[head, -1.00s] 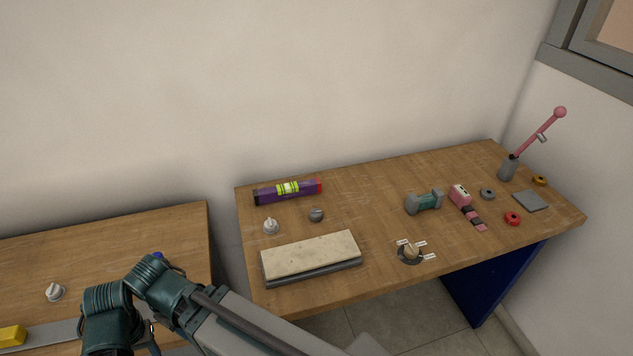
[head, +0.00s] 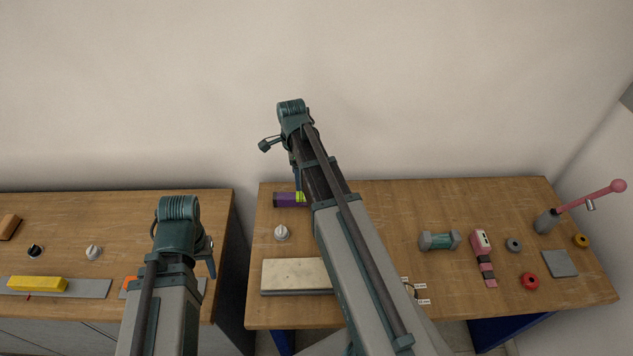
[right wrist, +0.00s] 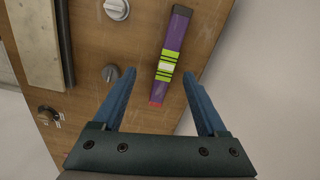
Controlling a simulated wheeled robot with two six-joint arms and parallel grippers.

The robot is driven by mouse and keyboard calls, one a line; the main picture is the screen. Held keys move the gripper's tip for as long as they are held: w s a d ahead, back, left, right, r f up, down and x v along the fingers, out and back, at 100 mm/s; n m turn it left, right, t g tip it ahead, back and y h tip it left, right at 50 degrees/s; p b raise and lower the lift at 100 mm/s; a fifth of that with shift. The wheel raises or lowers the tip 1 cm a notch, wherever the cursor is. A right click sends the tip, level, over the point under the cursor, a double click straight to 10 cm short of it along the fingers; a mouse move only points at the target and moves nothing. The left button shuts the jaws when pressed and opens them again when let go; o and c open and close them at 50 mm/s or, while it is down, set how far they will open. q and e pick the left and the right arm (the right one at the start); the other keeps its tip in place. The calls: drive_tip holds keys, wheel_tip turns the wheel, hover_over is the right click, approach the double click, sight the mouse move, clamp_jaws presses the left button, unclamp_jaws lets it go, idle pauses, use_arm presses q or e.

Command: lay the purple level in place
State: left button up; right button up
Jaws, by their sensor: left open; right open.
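The purple level (head: 288,200) lies near the back left of the right-hand table, partly hidden by my right arm in the head view. In the right wrist view the level (right wrist: 173,60) shows whole, with a green-striped middle and a red end. My right gripper (right wrist: 158,76) is open above it, its blue fingers on either side of the level, apart from it. In the head view, my right gripper (head: 297,182) points down by the level. My left gripper (head: 209,262) is open over the left-hand table, its fingers mostly hidden.
A pale block (head: 295,273) and a white knob (head: 281,232) are near the level. A yellow piece (head: 38,284) lies on a grey strip (head: 95,289) on the left-hand table. A dumbbell-shaped object (head: 439,241) and several small items sit to the right. A gap separates the tables.

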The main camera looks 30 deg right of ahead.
drive_tip(key=shift+m, duration=0.9)
drive_tip(key=d+f+b, duration=0.1)
drive_tip(key=f+b, duration=0.4)
drive_tip(key=w+d+f+b, duration=0.1)
drive_tip(key=f+b, duration=0.2)
drive_tip(key=shift+d, duration=0.35)
use_arm(q)
wheel_tip(320, 180, down, 8)
drive_tip(key=shift+d, duration=0.3)
use_arm(e)
drive_tip(key=shift+r, duration=0.15)
use_arm(q)
drive_tip(key=shift+w+r, duration=0.1)
use_arm(e)
drive_tip(key=f+b, duration=0.5)
drive_tip(key=shift+s+d+f+b, duration=0.15)
drive_tip(key=shift+d+f+b, duration=0.05)
drive_tip(key=shift+b, duration=0.15)
use_arm(q)
wheel_tip(320, 180, down, 5)
drive_tip(key=shift+f, duration=0.1)
use_arm(e)
drive_tip(key=shift+r, duration=0.15)
drive_tip(key=shift+c, duration=0.3)
clamp_jaws()
